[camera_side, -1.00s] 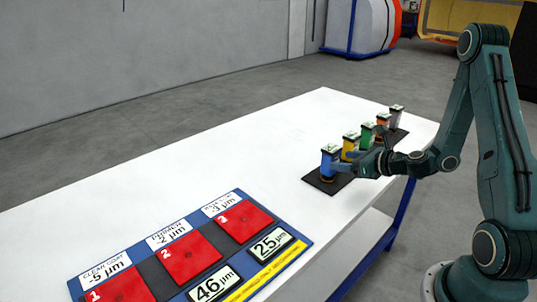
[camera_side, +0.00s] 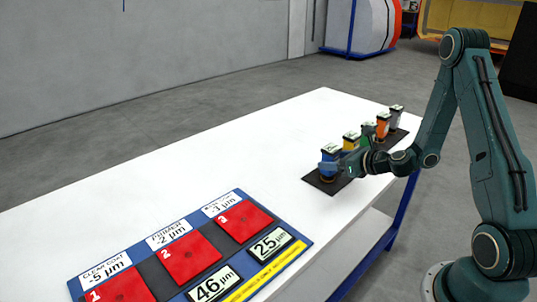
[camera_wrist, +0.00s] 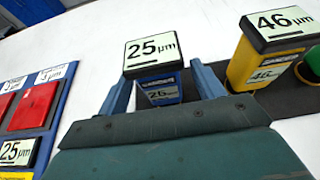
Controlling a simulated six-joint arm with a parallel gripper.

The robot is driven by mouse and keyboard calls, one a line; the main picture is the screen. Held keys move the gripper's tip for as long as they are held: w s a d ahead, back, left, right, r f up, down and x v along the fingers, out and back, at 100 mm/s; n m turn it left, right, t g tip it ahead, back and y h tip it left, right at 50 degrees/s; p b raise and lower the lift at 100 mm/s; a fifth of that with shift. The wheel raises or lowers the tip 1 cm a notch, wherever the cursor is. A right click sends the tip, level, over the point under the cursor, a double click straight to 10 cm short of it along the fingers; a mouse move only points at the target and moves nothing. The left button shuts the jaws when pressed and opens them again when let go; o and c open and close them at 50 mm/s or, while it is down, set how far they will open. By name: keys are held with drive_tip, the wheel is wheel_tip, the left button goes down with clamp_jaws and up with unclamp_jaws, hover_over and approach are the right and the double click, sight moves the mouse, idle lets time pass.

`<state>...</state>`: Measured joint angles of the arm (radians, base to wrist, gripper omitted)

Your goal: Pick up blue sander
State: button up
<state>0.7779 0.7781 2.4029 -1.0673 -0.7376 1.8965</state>
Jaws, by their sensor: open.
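The blue sander (camera_side: 328,163) stands upright at the near left end of a dark mat (camera_side: 316,182) on the white table. In the wrist view the blue sander (camera_wrist: 160,88) has a black-rimmed top label reading 25 µm. My gripper (camera_side: 341,164) is at the sander, partly covering it in the side view. In the wrist view my open gripper (camera_wrist: 163,88) has one blue finger on each side of the sander's body. I cannot tell whether either finger touches it. The sander's lower part is hidden behind my gripper.
A yellow sander (camera_wrist: 262,55) labelled 46 µm stands close to the right finger. Green, orange (camera_side: 382,125) and grey (camera_side: 396,116) sanders continue along the mat. A blue board with red pads (camera_side: 191,256) lies at the front left. The table's left side is clear.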

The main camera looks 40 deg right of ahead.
sight(326, 159)
drive_tip(key=shift+x, duration=1.7)
drive_tip(key=c, duration=1.3)
